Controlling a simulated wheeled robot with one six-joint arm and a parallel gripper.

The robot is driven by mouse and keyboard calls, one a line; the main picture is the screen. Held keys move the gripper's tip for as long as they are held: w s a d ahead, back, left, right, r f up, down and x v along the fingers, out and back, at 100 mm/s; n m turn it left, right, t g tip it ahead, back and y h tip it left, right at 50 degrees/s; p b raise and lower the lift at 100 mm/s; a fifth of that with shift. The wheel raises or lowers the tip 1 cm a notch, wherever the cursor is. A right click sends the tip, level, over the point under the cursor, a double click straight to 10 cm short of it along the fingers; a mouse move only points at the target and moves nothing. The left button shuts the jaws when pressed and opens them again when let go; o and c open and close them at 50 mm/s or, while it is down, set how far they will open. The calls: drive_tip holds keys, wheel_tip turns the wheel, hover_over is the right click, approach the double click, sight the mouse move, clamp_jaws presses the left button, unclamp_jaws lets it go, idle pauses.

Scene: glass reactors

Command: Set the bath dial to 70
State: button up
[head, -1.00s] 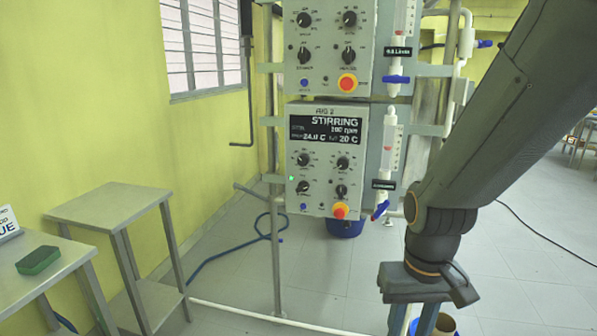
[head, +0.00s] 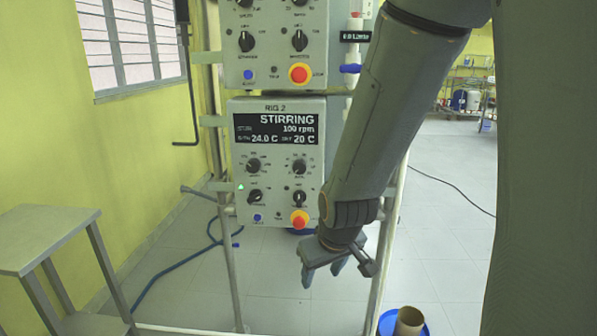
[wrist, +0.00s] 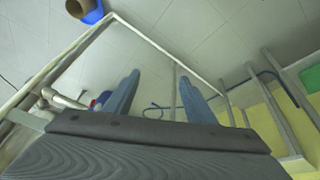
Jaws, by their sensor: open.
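The rig 2 control box (head: 238,215) hangs on the frame in the middle of the head view. Its display (head: 277,130) reads STIRRING, 100 rpm, 24.0 C and 20 C. Below are an upper left dial (head: 253,166) and an upper right dial (head: 299,167), with two black knobs under them. The dial labels are too blurred to tell surely which is the bath dial. My gripper (head: 322,276) hangs below and right of the box, apart from it, fingers pointing down. In the wrist view my gripper (wrist: 158,88) is open and empty; no dial shows there.
Red stop button (head: 299,219) and blue button (head: 257,217) sit under the knobs. Another control box (head: 270,60) is above. The frame's left pole (head: 230,270) stands beside the box. A metal table (head: 45,235) is at left; a blue bin (head: 413,322) is at lower right.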

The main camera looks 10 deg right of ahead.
drive_tip(key=w+n+t, duration=0.2)
drive_tip(key=w+t, duration=0.1)
drive_tip(key=w, duration=0.5)
drive_tip(key=n+t+h, duration=0.1)
drive_tip(key=n+t, duration=0.6)
drive_tip(key=t, duration=0.6)
approach(299, 169)
drive_tip(key=w, duration=0.1)
drive_tip(key=shift+m, duration=0.3)
drive_tip(key=shift+p+x, duration=1.1)
drive_tip(key=shift+x, duration=2.6)
drive_tip(key=shift+r, duration=0.1)
drive_tip(key=c, duration=1)
drive_tip(key=shift+c, duration=0.2)
drive_tip(key=shift+b, duration=0.3)
